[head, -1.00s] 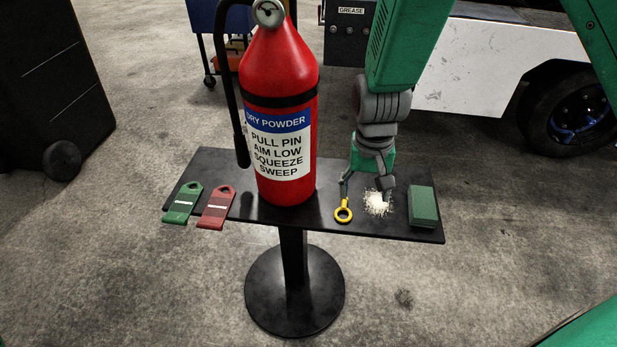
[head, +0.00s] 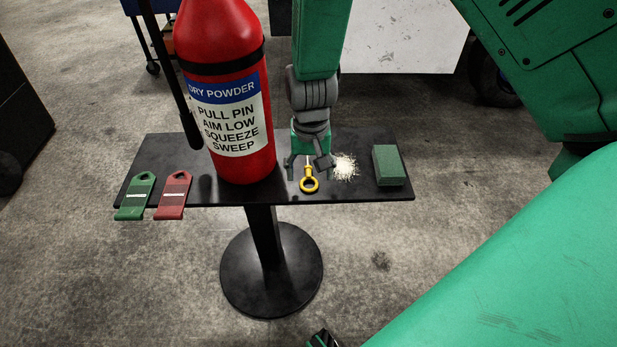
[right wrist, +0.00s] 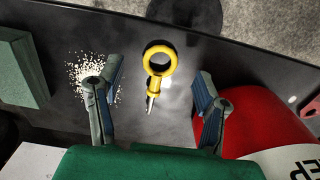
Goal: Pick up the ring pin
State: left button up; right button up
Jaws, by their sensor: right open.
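The yellow ring pin (head: 309,184) lies near the front edge of the black table, right of the fire extinguisher. My right gripper (head: 307,166) points down over it with its fingers apart, one on each side of the pin in the picture. In the right wrist view, the ring pin (right wrist: 159,60) shows its ring away from the hand and a grey metal shaft toward it. It sits between the open fingers of my right gripper (right wrist: 157,88), with a clear gap to both. My left gripper is not in view.
The red fire extinguisher (head: 222,55) stands left of the pin, close to one finger in the right wrist view. Pale debris (head: 345,167) and a green block (head: 388,163) lie right. Green (head: 134,197) and red (head: 173,196) tags overhang the table's (head: 240,192) front edge.

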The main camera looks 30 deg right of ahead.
aim_at(309, 190)
jog(key=f, duration=0.1)
jog(key=f+b, duration=0.1)
jog(key=f, duration=0.2)
jog(key=shift+s+a, duration=0.1)
jog(key=shift+a, duration=0.15)
jog(key=shift+r, duration=0.1)
jog(key=c, duration=1.2)
jog(key=shift+c, duration=0.2)
notch_tip(309, 190, up, 10)
jog(key=p, duration=0.3)
